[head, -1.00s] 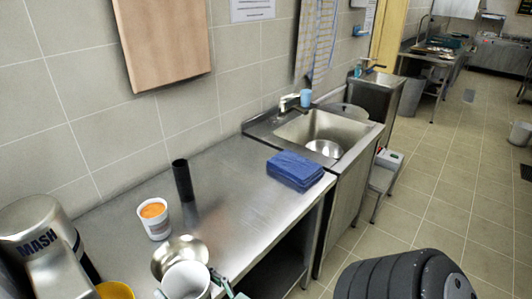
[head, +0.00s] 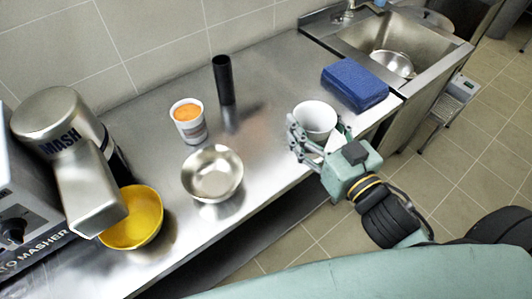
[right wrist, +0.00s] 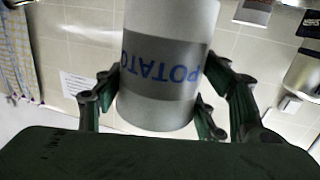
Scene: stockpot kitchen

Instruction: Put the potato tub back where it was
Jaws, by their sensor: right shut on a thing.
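The potato tub (head: 316,117) is a white round tub at the front right of the steel counter, left of the blue stack. In the right wrist view the tub (right wrist: 160,75) shows a grey band with POTATO in blue letters, upside down. My right gripper (head: 319,137) is shut on it, with fingers on both sides of the tub. I cannot tell whether the tub's base touches the counter. My left gripper is not in view.
A steel bowl (head: 212,173), a tub with orange content (head: 188,122) and a black cylinder (head: 223,80) stand left of my gripper. A yellow bowl (head: 131,218) sits under the masher (head: 66,140). A blue stack (head: 355,84) lies near the sink (head: 400,45).

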